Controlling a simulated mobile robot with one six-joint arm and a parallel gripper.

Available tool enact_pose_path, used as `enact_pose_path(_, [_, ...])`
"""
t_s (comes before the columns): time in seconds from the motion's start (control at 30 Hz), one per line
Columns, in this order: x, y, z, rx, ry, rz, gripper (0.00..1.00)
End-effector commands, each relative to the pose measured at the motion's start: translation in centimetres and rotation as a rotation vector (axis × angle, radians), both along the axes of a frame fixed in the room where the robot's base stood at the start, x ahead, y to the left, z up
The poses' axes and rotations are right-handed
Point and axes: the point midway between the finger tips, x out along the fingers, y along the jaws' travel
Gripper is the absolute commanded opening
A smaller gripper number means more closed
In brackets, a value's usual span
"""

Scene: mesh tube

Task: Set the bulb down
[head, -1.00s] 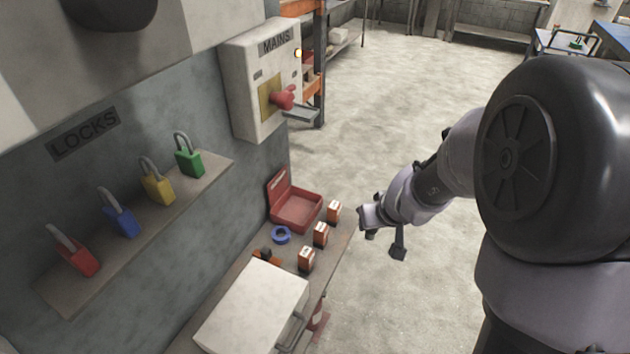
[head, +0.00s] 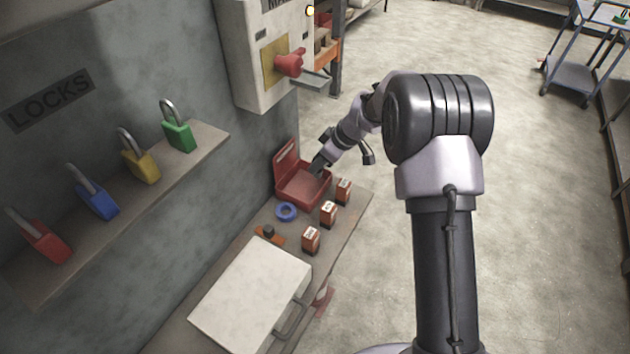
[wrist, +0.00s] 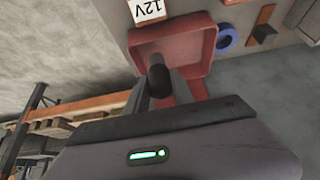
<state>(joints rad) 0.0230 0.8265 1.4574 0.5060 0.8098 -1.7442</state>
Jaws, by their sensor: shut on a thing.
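My gripper (head: 318,167) is over the open red box (head: 290,195) at the far end of the bench. In the wrist view my gripper (wrist: 160,90) is shut on a small dark, rounded thing (wrist: 157,76), which I take to be the bulb. It is seen against the inside of the red box (wrist: 185,45). I cannot tell whether it touches the box floor. In the head view the bulb is too small to make out at the fingertips.
Small orange boxes (head: 328,213) with white labels stand along the bench's right edge, close to the red box. A blue ring (head: 286,211) lies beside it. A white case (head: 250,295) fills the near bench. The mains box (head: 262,60) hangs on the wall above.

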Motion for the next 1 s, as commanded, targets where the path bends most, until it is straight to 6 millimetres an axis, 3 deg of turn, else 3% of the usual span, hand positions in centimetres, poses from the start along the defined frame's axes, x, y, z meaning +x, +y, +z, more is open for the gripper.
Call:
enact_pose_path(0.2, [0.0, 0.0, -4.8, 0.001, 0.002, -0.003, 0.00])
enact_pose_path(0.6, [0.0, 0.0, -5.2, 0.001, -0.001, -0.004, 0.00])
enact_pose_path(0.63, [0.0, 0.0, -5.2, 0.001, -0.001, -0.004, 0.31])
enact_pose_path(0.67, [0.0, 0.0, -5.1, 0.001, -0.001, -0.004, 0.37])
enact_pose_path(1.0, [0.0, 0.0, -4.6, 0.001, -0.001, -0.004, 0.38])
